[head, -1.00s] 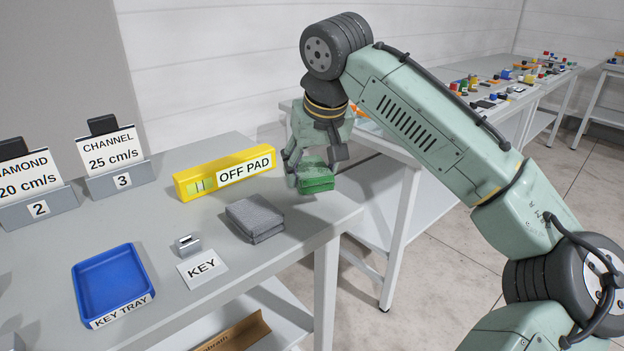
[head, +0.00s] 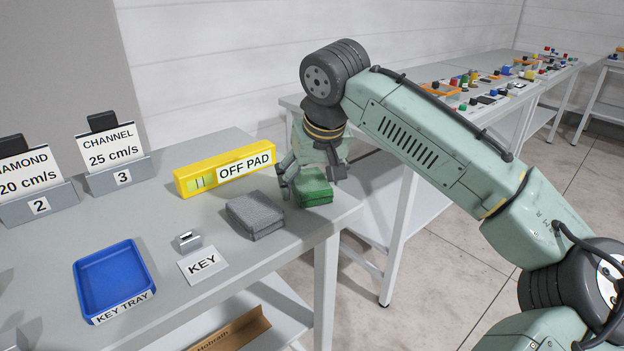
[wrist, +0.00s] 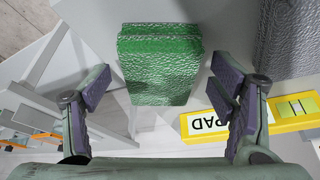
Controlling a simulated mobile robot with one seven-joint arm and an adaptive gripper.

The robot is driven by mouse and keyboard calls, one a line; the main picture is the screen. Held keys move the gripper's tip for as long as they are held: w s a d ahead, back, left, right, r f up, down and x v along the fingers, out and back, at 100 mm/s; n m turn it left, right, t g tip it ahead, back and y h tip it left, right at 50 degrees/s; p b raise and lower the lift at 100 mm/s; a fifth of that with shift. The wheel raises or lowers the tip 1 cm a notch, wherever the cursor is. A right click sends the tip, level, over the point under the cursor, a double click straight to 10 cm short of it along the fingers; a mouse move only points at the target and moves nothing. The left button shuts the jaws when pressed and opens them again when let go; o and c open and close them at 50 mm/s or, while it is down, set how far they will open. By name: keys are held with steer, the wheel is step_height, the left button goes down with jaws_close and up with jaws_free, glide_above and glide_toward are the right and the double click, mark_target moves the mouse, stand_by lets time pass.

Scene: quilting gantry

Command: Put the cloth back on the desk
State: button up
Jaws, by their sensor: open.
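A green folded cloth (head: 316,196) is at the desk's right edge, below my gripper (head: 312,180) in the head view. It appears to rest on the desk top. In the wrist view the green cloth (wrist: 160,68) lies beyond and between my fingertips, with a gap on both sides. My gripper (wrist: 163,92) is open, its fingers spread wide and holding nothing. The grey desk (head: 150,235) carries the cloth. In the head view my fingers partly hide the cloth's upper part.
A grey folded cloth (head: 255,214) lies to the left of the green one. Behind stands a yellow OFF PAD block (head: 205,176). A blue key tray (head: 115,278), a KEY card (head: 203,265) and a small metal piece (head: 187,241) are further left.

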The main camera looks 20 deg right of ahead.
steer(key=v, duration=1.2)
steer(key=shift+b, duration=0.3)
